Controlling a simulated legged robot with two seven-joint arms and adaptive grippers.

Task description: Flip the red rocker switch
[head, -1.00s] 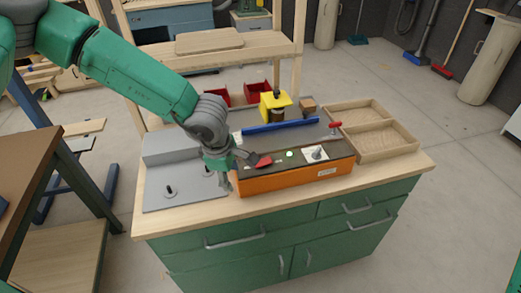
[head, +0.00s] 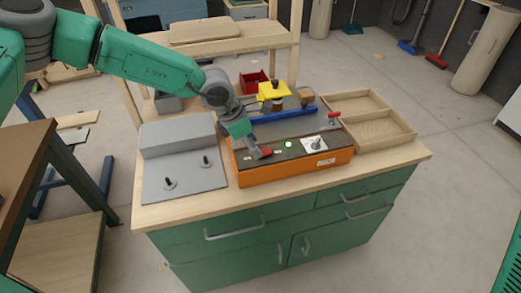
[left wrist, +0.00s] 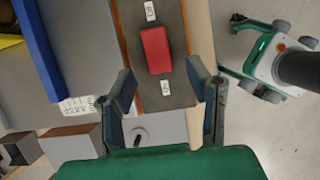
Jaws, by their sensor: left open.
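The red rocker switch (head: 266,153) sits on the dark top of an orange box (head: 295,172). In the left wrist view the red rocker (left wrist: 156,48) lies between two small white labels, too small to read surely. My left gripper (head: 256,150) is above the switch and partly hides it. In the left wrist view my open left gripper (left wrist: 160,74) has its fingers on either side of the strip's near part, with the rocker just beyond the fingertips. Whether a finger touches the rocker cannot be told. My right gripper is not in view.
A lit green lamp (head: 288,145) and a white plate with a toggle (head: 315,145) are right of the switch. A blue bar (head: 290,116) and yellow block (head: 273,90) stand behind. A grey fixture with black posts (head: 185,180) is left, a wooden tray (head: 385,151) right.

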